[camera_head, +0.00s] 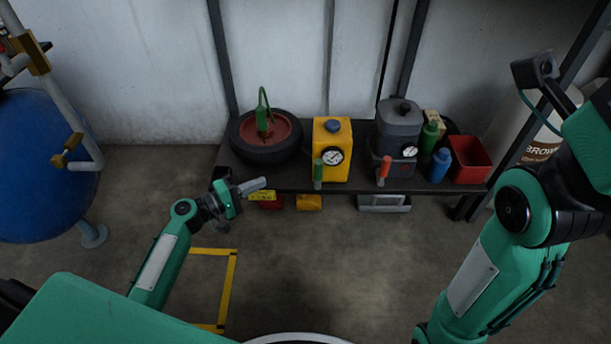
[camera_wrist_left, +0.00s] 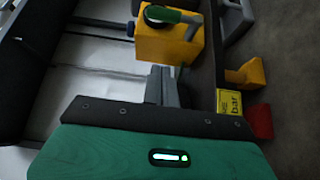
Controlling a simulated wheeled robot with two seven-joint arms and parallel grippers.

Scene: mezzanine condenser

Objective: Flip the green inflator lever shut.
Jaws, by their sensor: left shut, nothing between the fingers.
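The yellow inflator box (camera_head: 332,150) with a round gauge stands on the dark shelf. A green lever (camera_head: 318,171) is at its front left corner.
A wheel (camera_head: 266,152) with a green hose fitting lies left of the inflator. A grey canister (camera_head: 398,125) with an orange lever (camera_head: 384,168), bottles and a red bin (camera_head: 470,158) stand to the right. A yellow label (camera_head: 262,196) hangs at the shelf edge. The floor in front is clear.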

